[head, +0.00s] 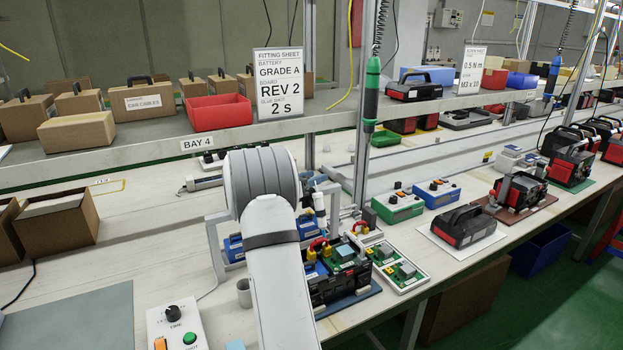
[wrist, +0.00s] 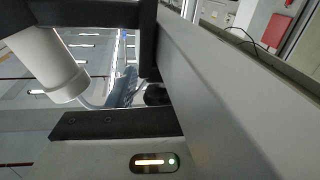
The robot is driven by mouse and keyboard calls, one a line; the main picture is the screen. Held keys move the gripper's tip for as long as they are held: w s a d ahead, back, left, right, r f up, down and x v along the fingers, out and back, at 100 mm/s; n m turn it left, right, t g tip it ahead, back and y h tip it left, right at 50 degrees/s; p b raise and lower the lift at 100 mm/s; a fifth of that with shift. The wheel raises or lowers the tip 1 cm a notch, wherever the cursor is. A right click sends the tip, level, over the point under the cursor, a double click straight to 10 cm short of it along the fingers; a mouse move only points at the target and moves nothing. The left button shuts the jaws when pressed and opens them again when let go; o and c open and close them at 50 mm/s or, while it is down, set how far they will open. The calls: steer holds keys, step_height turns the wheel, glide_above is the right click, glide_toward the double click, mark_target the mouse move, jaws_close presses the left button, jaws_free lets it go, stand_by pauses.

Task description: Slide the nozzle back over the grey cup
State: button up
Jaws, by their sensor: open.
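The grey cup (head: 244,293) stands upright on the bench, just left of my arm in the head view. A grey frame (head: 215,245) rises behind it and passes behind my arm. A small black-and-white upright part (head: 319,205) right of my arm looks like the dispensing head; its nozzle tip cannot be made out. My gripper (wrist: 150,92) shows as dark jaw parts in the wrist view, open, with nothing clearly held. In the head view my arm hides it. A pale cylinder (wrist: 50,65) shows at the left of the wrist view; I cannot tell what it is.
A control box with a knob and green button (head: 177,325) is at the front left. A black battery unit with a green board (head: 340,275) stands right of my arm. Blue parts (head: 234,247) lie by the frame. A shelf (head: 150,133) crosses above.

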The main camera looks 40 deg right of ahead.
jaws_close()
stand_by(0.4)
steer(key=shift+a, duration=0.1)
steer(key=w+a+p, duration=0.1)
steer(key=a, duration=0.3)
steer(key=w+a+p, duration=0.1)
steer(key=w+a, duration=0.1)
steer(key=a, duration=0.3)
steer(key=w+a+p, duration=0.1)
steer(key=a, duration=0.3)
steer(key=shift+w+a, duration=0.2)
steer(key=shift+a, duration=0.2)
jaws_free()
